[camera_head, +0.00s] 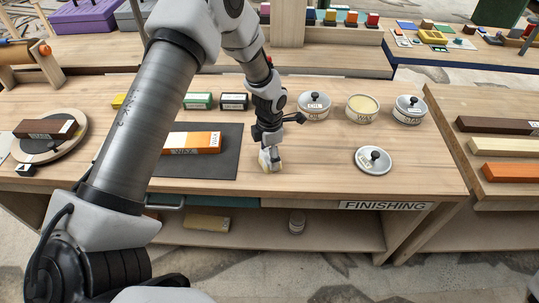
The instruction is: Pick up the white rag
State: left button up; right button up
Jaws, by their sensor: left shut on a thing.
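My left arm reaches in from the left, over the wooden bench marked FINISHING. My left gripper (269,151) points down at the bench top, just right of the dark grey mat. It is shut on the white rag (270,161), a small whitish bundle with a yellowish tint, at the bench surface. The fingers hide part of the rag, and I cannot tell whether it still touches the wood. My right gripper is not in view.
Round tins, one an open tin (362,108), stand at the back right. A loose lid (374,160) lies right of the gripper. A round board (50,135) is at the left. Bench between gripper and lid is clear.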

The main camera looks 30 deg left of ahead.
pick_arm(q)
jog(key=shift+w+r, duration=0.15)
jog(key=shift+r, duration=0.2)
notch_tip(320, 180, up, 2)
jog(key=shift+r+b, duration=0.15)
jog(key=shift+b, duration=0.25)
jog(key=s+b, duration=0.1)
jog(key=s, duration=0.4)
jog(key=s+b, duration=0.1)
jog(key=s, duration=0.2)
jog(key=shift+s+a+r+b, duration=0.1)
jog(key=shift+s+a+b, duration=0.15)
jog(key=shift+b, duration=0.1)
jog(key=s+b, duration=0.1)
jog(key=b, duration=0.2)
jog(key=s+b, duration=0.1)
jog(key=b, duration=0.2)
jog(key=shift+s+a+f, duration=0.15)
jog(key=shift+s+f, duration=0.2)
jog(key=shift+f, duration=0.05)
jog(key=s+b, duration=0.1)
jog(key=b, duration=0.1)
jog(key=s+r+b, duration=0.1)
jog(key=s+b, duration=0.1)
jog(key=s+r+b, duration=0.1)
jog(key=s+b, duration=0.1)
jog(key=shift+a+r, duration=0.1)
jog(key=shift+a, duration=0.1)
jog(key=o, duration=0.4)
jog(key=shift+c, duration=1.1)
